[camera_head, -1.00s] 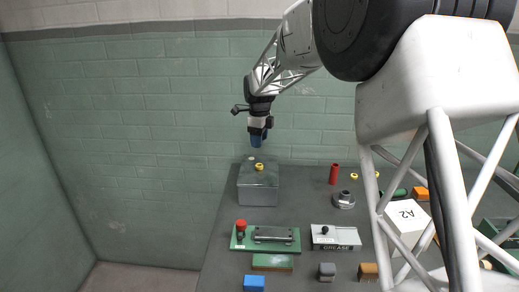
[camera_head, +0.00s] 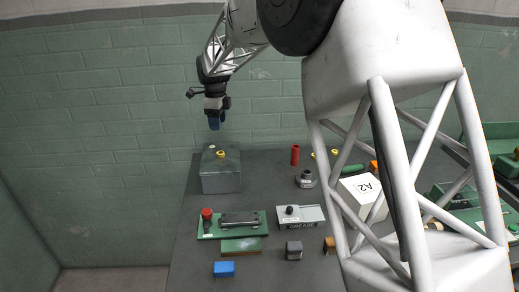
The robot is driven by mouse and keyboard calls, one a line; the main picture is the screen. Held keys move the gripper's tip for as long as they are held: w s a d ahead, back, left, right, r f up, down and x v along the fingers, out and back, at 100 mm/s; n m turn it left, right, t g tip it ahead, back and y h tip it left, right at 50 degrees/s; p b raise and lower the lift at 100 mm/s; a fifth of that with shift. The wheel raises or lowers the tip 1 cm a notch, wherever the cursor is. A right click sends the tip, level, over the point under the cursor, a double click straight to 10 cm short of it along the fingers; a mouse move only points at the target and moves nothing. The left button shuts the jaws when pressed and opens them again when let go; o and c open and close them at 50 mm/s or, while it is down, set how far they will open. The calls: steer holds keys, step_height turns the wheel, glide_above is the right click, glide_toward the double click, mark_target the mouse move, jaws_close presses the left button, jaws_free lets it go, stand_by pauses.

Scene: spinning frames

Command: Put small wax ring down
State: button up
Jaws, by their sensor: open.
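A small yellow ring (camera_head: 221,154), which looks like the wax ring, rests on top of the grey metal box (camera_head: 221,180) at the back left of the table. My gripper (camera_head: 214,124), with blue fingertips, hangs pointing down above the box, slightly left of the ring and apart from it. It is open and nothing shows in it. Other small yellow rings (camera_head: 334,152) lie at the back of the table, partly hidden by my arm.
A red cylinder (camera_head: 295,154) and a round metal part (camera_head: 306,179) stand right of the box. In front are a green fixture with a red knob (camera_head: 207,214), a GREASE box (camera_head: 300,217), and a blue block (camera_head: 224,269). A white A2 box (camera_head: 361,195) stands right.

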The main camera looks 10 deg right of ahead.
steer(key=s+d+r+n, duration=0.3)
steer(key=s+d, duration=0.2)
steer(key=s, duration=0.3)
steer(key=s+d+r+n+t, duration=0.1)
steer(key=s+d+r+n, duration=0.1)
steer(key=s+d+n, duration=0.35)
steer(key=s+d+r+n, duration=0.1)
steer(key=s+d+r, duration=0.3)
steer(key=s, duration=0.7)
steer(key=s+d+f+n, duration=0.2)
steer(key=s+d+n, duration=0.1)
steer(key=s, duration=0.6)
steer(key=s+d+f+n+t, duration=0.1)
steer(key=s+d+f+n, duration=0.2)
steer(key=s, duration=0.6)
steer(key=s+d+f+n, duration=0.3)
steer(key=s+n, duration=0.2)
steer(key=s, duration=0.5)
steer(key=shift+d+t, duration=0.3)
steer(key=shift+d, duration=0.1)
